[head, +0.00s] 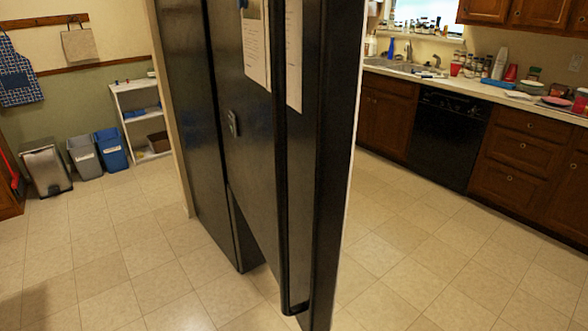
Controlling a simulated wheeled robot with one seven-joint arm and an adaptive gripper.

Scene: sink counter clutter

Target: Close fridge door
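The black fridge (187,110) stands in the middle of the head view. Its door (255,150) juts toward me, and floor shows under its slanting lower edge, so it stands open. Sheets of paper (257,45) hang on its outer face. A long vertical black handle (283,180) runs down near the door's free edge. A thin pale strip shows along the door's right side. The fridge's inside is hidden behind the door. My gripper is not in view.
Tiled floor (420,255) is clear on both sides of the fridge. Bins (111,150) and a white shelf (140,118) stand at the left wall. At right are a black dishwasher (447,138), wooden cabinets (525,165) and a cluttered counter (480,88) with a sink.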

